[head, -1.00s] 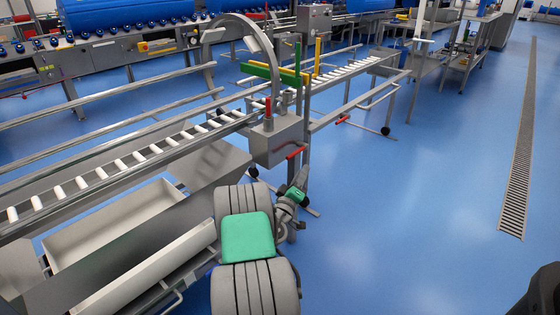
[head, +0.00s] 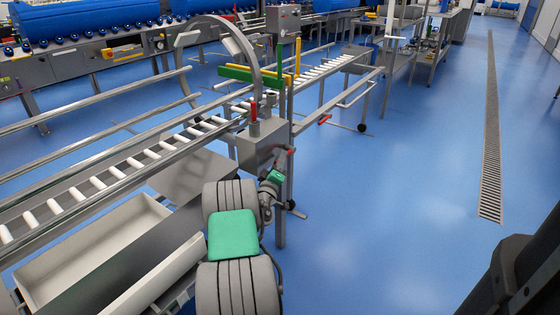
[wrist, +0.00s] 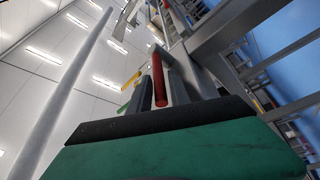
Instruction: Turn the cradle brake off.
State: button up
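A grey box (head: 262,145) stands beside the roller track, below the grey hoop. A red-gripped lever (head: 290,151) sticks out from its right side. Another red handle (head: 254,110) stands upright on top of the box. The pictures carry no readable label showing which is the cradle brake. My gripper (head: 279,167) is just below the side lever, pointing up towards it. In the wrist view, its two dark fingers (wrist: 163,88) stand apart, with a red grip (wrist: 159,80) showing between them. I cannot tell if they touch it.
The roller track (head: 130,168) runs along the left, with metal rails behind it. A pale tub (head: 90,250) lies below it. A frame leg (head: 280,218) stands close to my gripper. The blue floor (head: 400,220) is clear on the right, with a drain grate (head: 491,150).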

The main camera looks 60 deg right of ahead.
grip_shut()
dwell(1.4)
